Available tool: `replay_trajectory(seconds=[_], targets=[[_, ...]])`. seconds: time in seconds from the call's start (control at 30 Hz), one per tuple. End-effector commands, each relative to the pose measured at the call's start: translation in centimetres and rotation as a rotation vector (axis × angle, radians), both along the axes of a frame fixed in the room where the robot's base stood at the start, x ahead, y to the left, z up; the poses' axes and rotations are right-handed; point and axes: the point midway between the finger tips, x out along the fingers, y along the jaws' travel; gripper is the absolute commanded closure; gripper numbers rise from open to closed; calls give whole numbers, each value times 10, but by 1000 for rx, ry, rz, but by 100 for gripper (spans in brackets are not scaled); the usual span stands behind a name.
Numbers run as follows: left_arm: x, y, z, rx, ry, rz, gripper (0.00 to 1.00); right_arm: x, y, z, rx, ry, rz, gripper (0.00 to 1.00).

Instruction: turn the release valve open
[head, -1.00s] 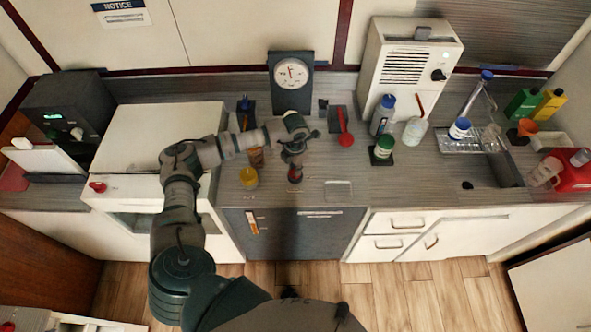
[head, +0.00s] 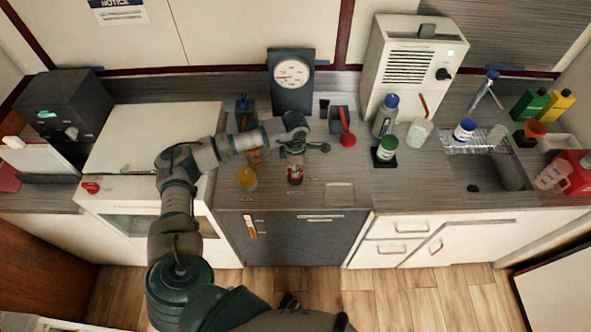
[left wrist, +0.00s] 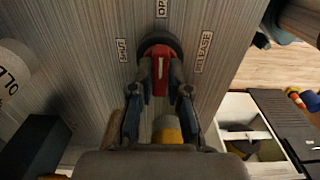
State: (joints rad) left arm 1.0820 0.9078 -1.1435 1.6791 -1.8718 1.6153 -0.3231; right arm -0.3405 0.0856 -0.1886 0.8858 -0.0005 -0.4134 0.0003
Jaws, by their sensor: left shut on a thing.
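The release valve is a red handle (left wrist: 160,82) with a white line, on a round dark base, in the left wrist view. The handle lies along the picture's vertical, its far end towards a partly cut-off label starting "OP" (left wrist: 161,8). Labels also stand left (left wrist: 122,50) and right (left wrist: 203,52) of the base. My left gripper (left wrist: 161,70) is shut on the red handle, one finger on each side. In the head view my left gripper (head: 294,165) points down over the valve (head: 295,177) near the counter's front, partly hiding it. My right gripper is out of view.
Behind are a round gauge (head: 291,73) and a red lever (head: 348,137). Bottles (head: 384,118) and a white vented unit (head: 408,65) stand to the right. Counter right of the valve is mostly clear.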

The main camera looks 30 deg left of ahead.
Motion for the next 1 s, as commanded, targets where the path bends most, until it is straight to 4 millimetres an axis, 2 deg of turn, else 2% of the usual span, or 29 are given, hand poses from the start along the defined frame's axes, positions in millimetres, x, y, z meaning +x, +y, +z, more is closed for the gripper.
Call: replay_trajectory(seconds=[0.5,0.53,0.6,0.87,1.0], targets=[[2,2,2,3,-7,-14,100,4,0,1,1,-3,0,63],[2,2,2,3,-7,-14,76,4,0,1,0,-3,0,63],[2,2,2,3,-7,-13,59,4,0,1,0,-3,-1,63],[0,1,1,1,-4,-14,58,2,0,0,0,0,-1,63],[1,0,9,0,-5,-15,58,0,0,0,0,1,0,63]])
